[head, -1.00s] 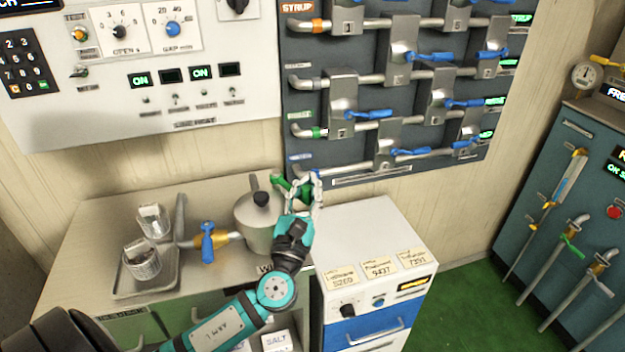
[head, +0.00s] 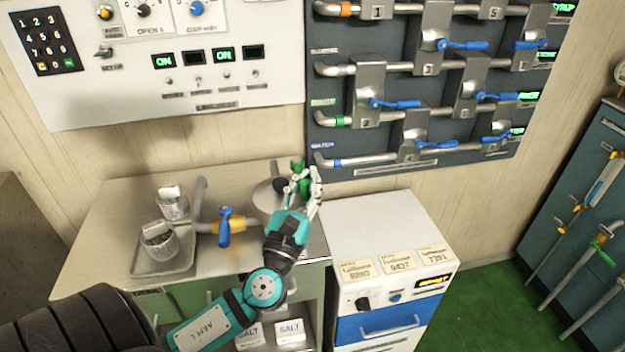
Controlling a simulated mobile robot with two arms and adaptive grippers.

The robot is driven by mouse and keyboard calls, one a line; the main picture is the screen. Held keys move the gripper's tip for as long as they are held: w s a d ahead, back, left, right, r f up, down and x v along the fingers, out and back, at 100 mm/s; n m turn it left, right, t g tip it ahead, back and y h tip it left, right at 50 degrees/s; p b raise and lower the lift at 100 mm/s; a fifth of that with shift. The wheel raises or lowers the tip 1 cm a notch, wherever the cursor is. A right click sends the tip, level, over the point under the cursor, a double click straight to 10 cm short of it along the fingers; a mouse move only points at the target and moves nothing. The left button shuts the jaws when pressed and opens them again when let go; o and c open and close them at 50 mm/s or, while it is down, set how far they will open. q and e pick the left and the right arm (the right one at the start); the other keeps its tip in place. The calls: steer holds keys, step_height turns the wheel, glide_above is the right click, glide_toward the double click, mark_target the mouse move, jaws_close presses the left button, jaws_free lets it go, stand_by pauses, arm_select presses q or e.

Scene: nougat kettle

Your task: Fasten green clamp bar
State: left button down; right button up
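The green clamp bar (head: 297,165) is at the right side of the grey kettle (head: 262,196), near its dark lid knob. My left gripper (head: 308,177) comes from the front and has its pale fingers around the bar. It looks shut on it; green shows between the fingers and one end sticks up past them. The fingers and wrist hide much of the bar and the kettle's right side, so I cannot tell whether the bar touches the kettle. My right gripper is not in view.
Left of the kettle, a pipe with a blue valve handle (head: 224,226) stands beside a metal tray (head: 147,266) with two cups. A white cabinet (head: 345,215) stands close on the right. The pipe panel (head: 335,97) with blue levers is behind.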

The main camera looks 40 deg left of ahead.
arm_select(q)
steer(key=shift+s+d+f, duration=0.1)
steer(key=shift+d+f, duration=0.15)
steer(key=shift+f, duration=0.35)
steer(key=c, duration=1.9)
jaws_free()
steer(key=shift+s, duration=0.15)
steer(key=o, duration=0.5)
steer(key=shift+s+r, duration=0.55)
steer(key=shift+s, duration=0.25)
steer(key=shift+o, duration=1.1)
steer(key=shift+w, duration=0.25)
steer(key=shift+w+a, duration=0.1)
steer(key=shift+w, duration=0.1)
steer(key=v, duration=1.2)
